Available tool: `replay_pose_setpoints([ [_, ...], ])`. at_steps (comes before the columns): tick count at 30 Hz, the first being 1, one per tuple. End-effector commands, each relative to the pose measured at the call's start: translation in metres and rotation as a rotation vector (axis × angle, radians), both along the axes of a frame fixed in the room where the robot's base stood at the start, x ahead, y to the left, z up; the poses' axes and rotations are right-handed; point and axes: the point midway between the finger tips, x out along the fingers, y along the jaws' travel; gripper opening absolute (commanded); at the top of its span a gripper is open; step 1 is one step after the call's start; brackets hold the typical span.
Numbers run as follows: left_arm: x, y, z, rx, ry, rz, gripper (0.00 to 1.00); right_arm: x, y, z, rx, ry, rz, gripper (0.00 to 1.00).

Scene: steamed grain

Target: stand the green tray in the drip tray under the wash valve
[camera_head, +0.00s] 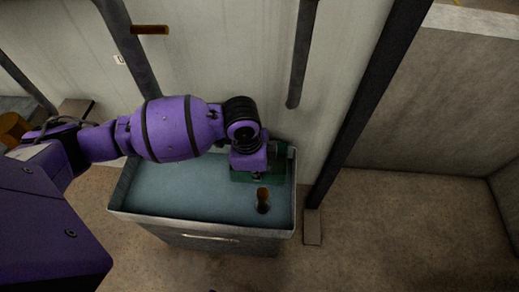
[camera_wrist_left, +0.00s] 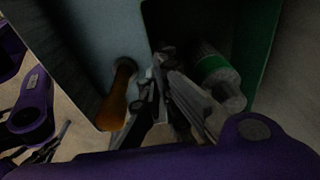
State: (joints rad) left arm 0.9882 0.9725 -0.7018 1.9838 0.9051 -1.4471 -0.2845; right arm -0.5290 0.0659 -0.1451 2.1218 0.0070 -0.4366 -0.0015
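The green tray (camera_head: 280,163) is at the right end of a wide, pale-blue basin with a metal rim (camera_head: 200,224), which I take for the drip tray. In the left wrist view the green tray's wall (camera_wrist_left: 262,45) shows, with a pale bottle-like thing (camera_wrist_left: 218,75) inside it. My left gripper (camera_head: 257,174) is at the tray's near side, partly hiding it. In the wrist view its fingers (camera_wrist_left: 163,62) come together at the tray's edge and look shut on it. Whether the tray touches the basin floor is hidden. I cannot single out the wash valve.
An amber-brown upright piece (camera_head: 263,200) stands in the basin near the gripper; it shows in the wrist view (camera_wrist_left: 118,95). A dark pipe (camera_head: 302,60) hangs above. A post (camera_head: 365,110) is right of the basin. Dark finger-like parts (camera_wrist_left: 45,150) show dimly, perhaps my right gripper.

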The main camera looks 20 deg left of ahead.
Motion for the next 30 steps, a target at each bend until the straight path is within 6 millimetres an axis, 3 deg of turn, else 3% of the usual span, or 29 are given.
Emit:
replay_pose_setpoints([
  [10, 0.001, -0.001, -0.046, -0.002, -0.003, 0.0, 0.0, 0.003, -0.001, -0.017, -0.002, 0.002, 0.011, 0.27],
  [22, 0.001, -0.001, -0.05, -0.002, -0.005, -0.001, 0.0, 0.003, -0.002, -0.016, -0.005, 0.003, 0.017, 0.27],
  [27, 0.0, 0.0, -0.051, 0.0, -0.002, -0.001, 0.23, 0.003, -0.001, -0.016, -0.004, 0.002, 0.016, 0.27],
  [30, 0.0, 0.0, -0.051, -0.001, -0.001, -0.001, 0.23, 0.003, -0.001, -0.016, -0.004, 0.002, 0.016, 0.27],
])
